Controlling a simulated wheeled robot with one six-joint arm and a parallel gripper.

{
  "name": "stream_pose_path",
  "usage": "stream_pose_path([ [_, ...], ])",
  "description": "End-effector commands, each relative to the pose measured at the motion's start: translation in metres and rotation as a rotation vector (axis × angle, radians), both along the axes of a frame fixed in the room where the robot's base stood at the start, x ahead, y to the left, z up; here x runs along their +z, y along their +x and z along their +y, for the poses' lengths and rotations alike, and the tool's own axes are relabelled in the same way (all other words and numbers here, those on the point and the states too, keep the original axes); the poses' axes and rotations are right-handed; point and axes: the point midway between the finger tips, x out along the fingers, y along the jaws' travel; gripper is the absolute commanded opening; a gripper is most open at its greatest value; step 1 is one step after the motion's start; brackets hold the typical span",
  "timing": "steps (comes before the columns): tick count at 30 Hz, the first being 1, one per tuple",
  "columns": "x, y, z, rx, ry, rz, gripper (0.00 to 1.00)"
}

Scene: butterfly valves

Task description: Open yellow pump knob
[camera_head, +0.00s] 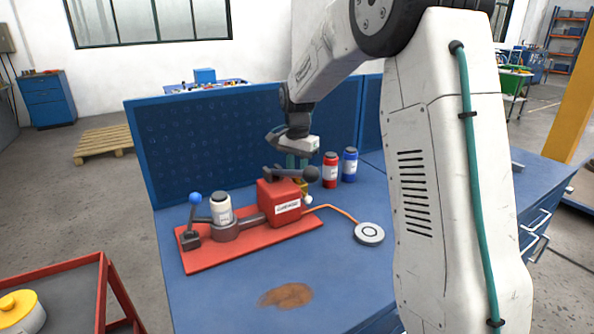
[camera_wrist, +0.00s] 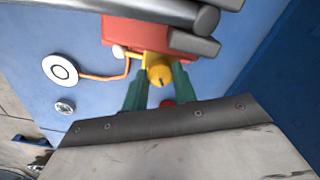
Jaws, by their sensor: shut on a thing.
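A yellow knob (camera_wrist: 160,74) sits on a yellow fitting at the side of the red pump block (camera_head: 280,204). In the wrist view it lies between the two green fingers of my gripper (camera_wrist: 158,80), which is shut on it. In the head view my gripper (camera_head: 298,160) reaches down behind the red block, and only a little of the yellow fitting (camera_head: 303,188) shows there. The fingertips are mostly hidden behind the block's dark handle. The red block also shows in the wrist view (camera_wrist: 125,32).
A red bottle (camera_head: 331,170) and blue bottle (camera_head: 350,165) stand behind. An orange hose runs to a grey disc (camera_head: 369,234).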

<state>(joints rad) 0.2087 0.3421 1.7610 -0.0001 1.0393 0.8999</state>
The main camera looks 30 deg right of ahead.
Motion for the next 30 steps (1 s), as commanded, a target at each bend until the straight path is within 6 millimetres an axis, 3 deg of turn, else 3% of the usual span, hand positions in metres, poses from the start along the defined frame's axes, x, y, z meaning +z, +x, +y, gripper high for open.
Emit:
stream_pose_path([
  [19,0.0013,0.0009,-0.0002,0.063,0.000,-0.004,0.05],
  [20,0.0013,0.0009,-0.0003,0.063,0.000,-0.004,0.33],
  [22,0.0012,0.0008,-0.0003,0.063,0.000,-0.004,0.49],
  [30,0.0006,0.0009,0.0015,0.065,0.000,-0.002,0.49],
])
